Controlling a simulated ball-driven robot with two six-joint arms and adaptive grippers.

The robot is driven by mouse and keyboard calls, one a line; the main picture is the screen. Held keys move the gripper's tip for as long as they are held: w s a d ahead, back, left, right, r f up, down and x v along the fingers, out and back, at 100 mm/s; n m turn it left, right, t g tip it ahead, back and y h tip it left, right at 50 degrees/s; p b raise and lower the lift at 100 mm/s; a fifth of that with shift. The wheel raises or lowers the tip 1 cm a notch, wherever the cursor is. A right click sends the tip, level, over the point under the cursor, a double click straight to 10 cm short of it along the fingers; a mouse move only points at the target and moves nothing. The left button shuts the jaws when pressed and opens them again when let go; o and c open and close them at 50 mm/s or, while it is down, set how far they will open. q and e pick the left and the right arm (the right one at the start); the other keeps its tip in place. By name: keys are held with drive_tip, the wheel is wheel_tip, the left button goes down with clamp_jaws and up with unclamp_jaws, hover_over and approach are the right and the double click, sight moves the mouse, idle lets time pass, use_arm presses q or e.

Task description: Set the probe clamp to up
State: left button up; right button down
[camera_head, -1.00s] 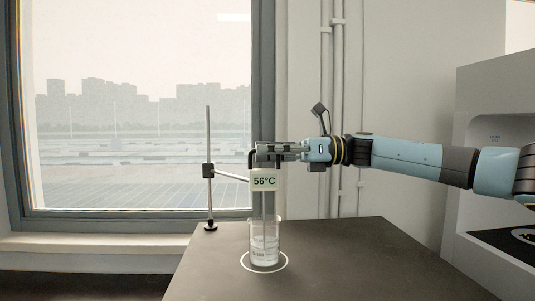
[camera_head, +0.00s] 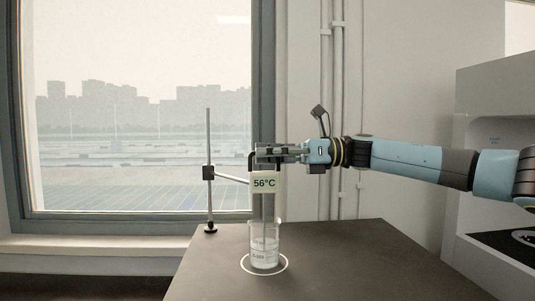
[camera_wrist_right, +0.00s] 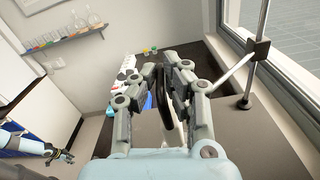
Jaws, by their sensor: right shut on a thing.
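The probe has a white display (camera_head: 264,183) reading 56°C and a black handle bent at the top. Its thin rod hangs into a clear glass beaker (camera_head: 265,255) holding some liquid. A clamp arm (camera_head: 232,179) runs from the display to a black clamp block (camera_head: 208,172) on an upright stand rod (camera_head: 208,130). My right gripper (camera_head: 268,153) is shut on the black handle (camera_wrist_right: 164,98), just above the display. The fingers partly hide the handle. My left gripper (camera_wrist_right: 62,156) shows small at the left of the right wrist view; its jaw state is unclear.
The beaker stands within a white ring on the dark table (camera_head: 350,250). A large white machine (camera_head: 500,150) stands at the right. A window (camera_head: 130,110) is behind the stand. In the wrist view, a wall shelf (camera_wrist_right: 65,38) holds glassware. The table right of the beaker is clear.

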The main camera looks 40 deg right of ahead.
wheel_tip(320, 180, up, 14)
drive_tip(key=p, duration=0.2)
drive_tip(key=shift+f, duration=0.2)
drive_tip(key=shift+d, duration=0.1)
drive_tip(key=c, duration=1.5)
unclamp_jaws()
drive_tip(key=shift+r, duration=0.1)
drive_tip(key=shift+c, duration=0.2)
drive_tip(key=shift+o, duration=0.7)
drive_tip(key=shift+w+d, duration=0.1)
